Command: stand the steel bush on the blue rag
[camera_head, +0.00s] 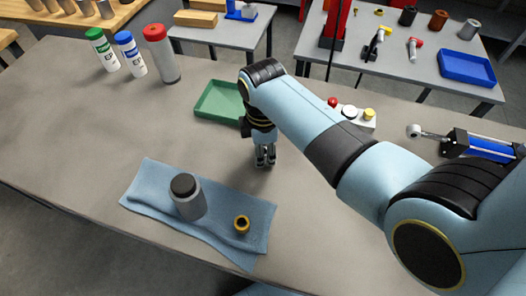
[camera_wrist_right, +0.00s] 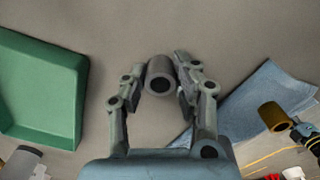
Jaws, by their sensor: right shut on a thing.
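The blue rag (camera_head: 140,190) lies on the near part of the bench, slightly rumpled; part of it shows at the right in the right wrist view (camera_wrist_right: 244,108). The steel bush (camera_wrist_right: 159,75) is a short grey hollow cylinder between the fingers of my right gripper (camera_wrist_right: 155,78). In the head view, my right gripper (camera_head: 265,160) points down over bare bench, right of and beyond the rag, and the bush can hardly be made out there. Whether the bush touches the bench I cannot tell. My left gripper is not in view.
A grey dark-topped cylinder (camera_head: 188,200) and a brass-coloured bush (camera_head: 241,224) stand on the rag, with some bare cloth around them. A green tray (camera_head: 215,101) lies behind my right gripper. A button box (camera_head: 352,116) is to the right. Three capped bottles stand at back left.

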